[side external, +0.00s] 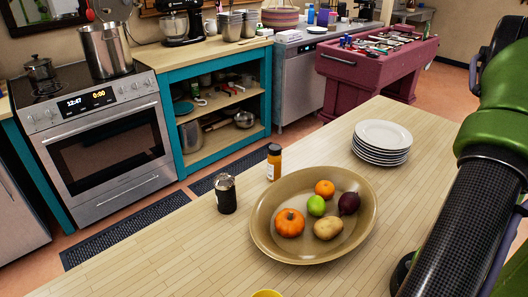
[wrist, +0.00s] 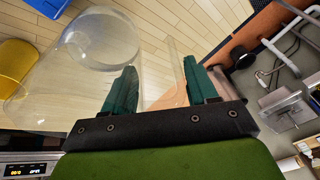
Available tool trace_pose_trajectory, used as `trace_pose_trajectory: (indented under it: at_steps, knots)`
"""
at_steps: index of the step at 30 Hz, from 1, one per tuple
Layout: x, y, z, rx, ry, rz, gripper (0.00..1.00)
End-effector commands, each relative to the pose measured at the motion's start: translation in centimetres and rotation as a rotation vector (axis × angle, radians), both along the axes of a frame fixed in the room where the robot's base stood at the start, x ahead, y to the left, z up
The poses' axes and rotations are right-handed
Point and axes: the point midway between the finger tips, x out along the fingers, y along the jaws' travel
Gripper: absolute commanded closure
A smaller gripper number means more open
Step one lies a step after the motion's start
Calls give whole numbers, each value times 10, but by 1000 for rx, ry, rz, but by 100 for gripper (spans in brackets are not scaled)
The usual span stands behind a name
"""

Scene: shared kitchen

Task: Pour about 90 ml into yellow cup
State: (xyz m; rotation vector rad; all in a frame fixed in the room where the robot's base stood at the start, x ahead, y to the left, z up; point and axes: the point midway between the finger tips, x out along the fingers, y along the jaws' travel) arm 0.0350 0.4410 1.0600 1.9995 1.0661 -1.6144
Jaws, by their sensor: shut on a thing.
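A clear, see-through vessel (wrist: 75,70) fills the left and middle of the wrist view. My gripper (wrist: 160,74), with dark green fingers, is shut on it. The vessel looks tilted in that view, and I cannot tell whether there is liquid in it. The yellow cup (wrist: 14,68) is at the left edge of the wrist view, beside the vessel and apart from my fingers. In the side view only the rim of the yellow cup (side external: 267,294) shows at the bottom edge. My gripper and the vessel are outside the side view.
A wide tan bowl (side external: 262,232) of fruit and a small pumpkin stands on the wooden counter (side external: 130,250). A dark jar (side external: 225,195) and an orange bottle (side external: 274,163) stand behind it. Stacked white plates (side external: 382,137) stand at the back right. The counter's left part is clear.

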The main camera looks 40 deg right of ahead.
Motion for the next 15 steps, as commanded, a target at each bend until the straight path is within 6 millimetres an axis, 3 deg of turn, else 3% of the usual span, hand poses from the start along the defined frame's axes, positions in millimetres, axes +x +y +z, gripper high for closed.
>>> trace_pose_trajectory:
  at_steps: [15]
  knots:
    - [26,-25,9,212,207,-9,96]
